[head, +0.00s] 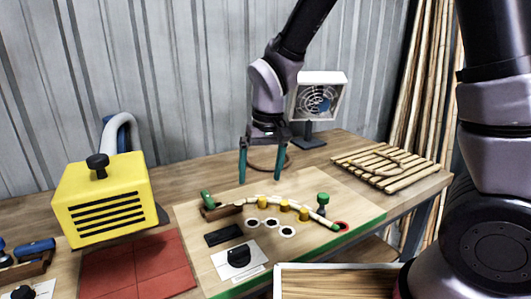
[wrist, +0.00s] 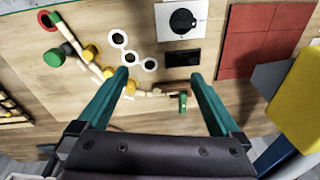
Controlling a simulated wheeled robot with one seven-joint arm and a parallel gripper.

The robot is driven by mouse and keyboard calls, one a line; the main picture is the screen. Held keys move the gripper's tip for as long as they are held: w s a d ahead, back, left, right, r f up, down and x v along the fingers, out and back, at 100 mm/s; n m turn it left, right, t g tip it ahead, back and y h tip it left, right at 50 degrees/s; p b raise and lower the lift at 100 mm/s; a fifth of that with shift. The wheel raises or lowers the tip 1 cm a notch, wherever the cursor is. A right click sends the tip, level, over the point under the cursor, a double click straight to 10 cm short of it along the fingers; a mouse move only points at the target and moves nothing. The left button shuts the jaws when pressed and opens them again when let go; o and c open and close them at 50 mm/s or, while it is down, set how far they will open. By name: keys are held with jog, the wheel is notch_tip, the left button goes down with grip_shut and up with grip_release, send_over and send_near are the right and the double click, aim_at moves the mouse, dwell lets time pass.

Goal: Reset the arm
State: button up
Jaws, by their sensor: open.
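My gripper (head: 261,163) is open and empty, raised above the back part of the wooden board (head: 190,225), with its two teal fingers pointing down and spread apart. The fingers also show in the wrist view (wrist: 160,90). Below and in front of it, a pale rattan cane (head: 315,216) lies bent in a curve on the board among yellow pegs (head: 285,205). One end of the cane is at a brown clamp with a green handle (head: 207,202). The other end lies by a red ring (head: 341,226). A green-topped knob (head: 323,199) stands close to that end.
A yellow vented box (head: 105,198) with a hose stands at the left, beside a red tiled mat (head: 135,265). A fan (head: 317,98) stands behind my gripper. A slatted wooden rack (head: 385,166) lies at the right. A black dial (head: 239,257) sits at the board's front.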

jog(key=w+d+r+m+t+y, duration=0.1)
jog(key=w+d+r+m, duration=0.15)
jog(key=d+r, duration=0.55)
jog(key=s+d+r+m+t, duration=0.2)
jog(key=s+d+r, duration=0.1)
jog(key=d+r, duration=0.4)
jog(key=s+d+r+m+t, duration=0.3)
jog(key=d+r, duration=0.4)
jog(key=d, duration=0.6)
jog(key=shift+s+r+m+t, duration=0.3)
jog(key=shift+s+r+m, duration=0.05)
jog(key=shift+s, duration=0.15)
jog(key=shift+d, duration=0.1)
